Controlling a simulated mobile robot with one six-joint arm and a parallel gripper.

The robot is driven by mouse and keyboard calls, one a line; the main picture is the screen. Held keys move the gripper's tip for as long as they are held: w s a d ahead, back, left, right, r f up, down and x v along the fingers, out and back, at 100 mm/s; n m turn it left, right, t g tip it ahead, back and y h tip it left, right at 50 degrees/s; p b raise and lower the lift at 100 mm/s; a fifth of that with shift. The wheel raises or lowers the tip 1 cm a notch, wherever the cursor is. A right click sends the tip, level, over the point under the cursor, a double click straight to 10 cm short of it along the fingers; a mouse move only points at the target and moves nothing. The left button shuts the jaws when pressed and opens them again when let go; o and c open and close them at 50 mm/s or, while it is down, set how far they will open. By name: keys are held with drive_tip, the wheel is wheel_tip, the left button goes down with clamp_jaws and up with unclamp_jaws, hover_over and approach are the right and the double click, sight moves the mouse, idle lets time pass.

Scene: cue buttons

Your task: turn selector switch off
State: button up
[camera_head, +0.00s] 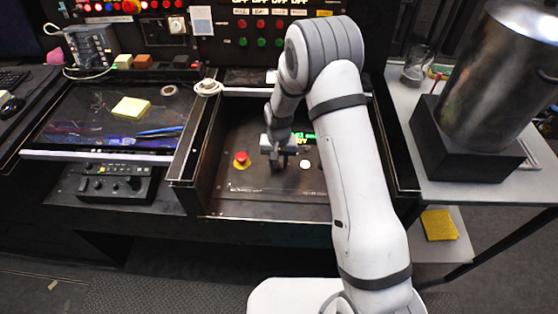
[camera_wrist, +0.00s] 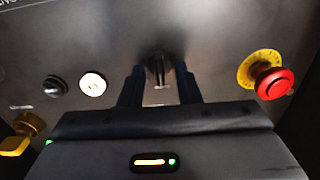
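My gripper (camera_head: 278,158) points down over the black control panel (camera_head: 240,200) in the head view. In the wrist view its two dark fingers (camera_wrist: 159,88) are apart, one on each side of a black selector switch (camera_wrist: 159,68). A gap shows between each finger and the switch's handle. The handle looks upright in the wrist view, with a small light mark below it. My gripper hides the switch in the head view, and whether the fingers reach down beside the handle is hard to tell.
A red mushroom button (camera_wrist: 274,82) on a yellow ring is right of the switch in the wrist view. A white button (camera_wrist: 93,83), a small black knob (camera_wrist: 55,87) and a yellow control (camera_wrist: 18,138) are left. Raised side walls (camera_head: 196,150) border the panel.

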drive_tip(key=shift+f, duration=0.1)
drive_tip(key=shift+c, duration=0.5)
clamp_jaws()
